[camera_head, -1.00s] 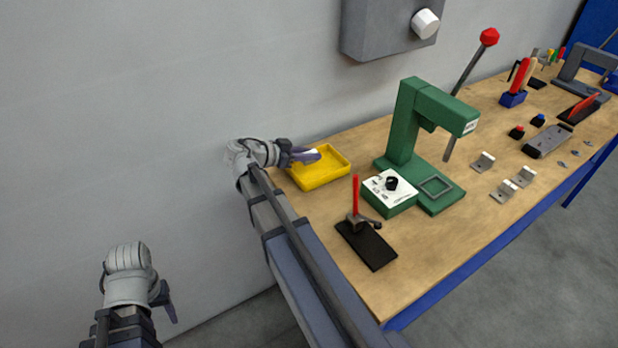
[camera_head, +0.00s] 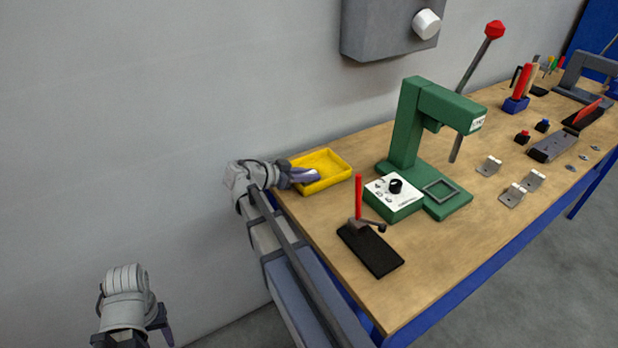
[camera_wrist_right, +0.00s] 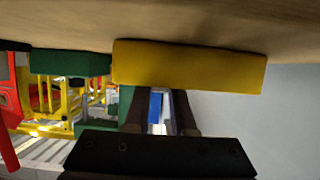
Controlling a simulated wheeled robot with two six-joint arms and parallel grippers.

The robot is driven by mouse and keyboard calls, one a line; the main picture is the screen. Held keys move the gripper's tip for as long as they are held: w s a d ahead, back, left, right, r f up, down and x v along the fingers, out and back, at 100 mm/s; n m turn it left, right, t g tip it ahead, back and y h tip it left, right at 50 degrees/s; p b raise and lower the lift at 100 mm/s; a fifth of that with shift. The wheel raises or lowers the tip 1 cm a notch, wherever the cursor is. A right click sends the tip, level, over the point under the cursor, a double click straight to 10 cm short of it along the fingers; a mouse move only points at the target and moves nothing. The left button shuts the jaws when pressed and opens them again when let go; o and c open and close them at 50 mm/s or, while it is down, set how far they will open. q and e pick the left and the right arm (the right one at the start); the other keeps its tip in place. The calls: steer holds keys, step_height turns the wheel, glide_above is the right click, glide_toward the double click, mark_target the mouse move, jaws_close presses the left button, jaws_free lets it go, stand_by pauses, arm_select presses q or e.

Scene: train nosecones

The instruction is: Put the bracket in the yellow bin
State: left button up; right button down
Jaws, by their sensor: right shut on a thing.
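The yellow bin (camera_head: 335,178) sits on the left end of the workbench; its side also fills the top middle of the right wrist view (camera_wrist_right: 190,65). My right gripper (camera_head: 306,175) is at the bin's left part, its fingertips over or inside it; I cannot tell the exact depth. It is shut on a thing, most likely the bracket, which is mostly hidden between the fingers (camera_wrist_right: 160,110). Similar metal brackets (camera_head: 512,195) lie on the bench at the right. My left gripper (camera_head: 160,325) hangs away from the bench at the lower left; its jaw opening is unclear.
A green press (camera_head: 405,125) with a white control box (camera_head: 393,190) stands right of the bin. A red-handled clamp on a black plate (camera_head: 370,250) is nearer the front edge. The grey wall (camera_head: 150,120) is behind.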

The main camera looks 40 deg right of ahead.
steer(key=shift+f, duration=0.2)
steer(key=c, duration=0.8)
jaws_free()
steer(key=shift+o, duration=0.2)
steer(key=shift+r, duration=0.1)
steer(key=shift+r, duration=0.15)
steer(key=shift+a+r, duration=0.2)
steer(key=shift+a, duration=0.1)
steer(key=p+v, duration=0.4)
steer(key=v, duration=0.7)
steer(key=shift+a+p, duration=0.15)
steer(key=shift+p, duration=0.15)
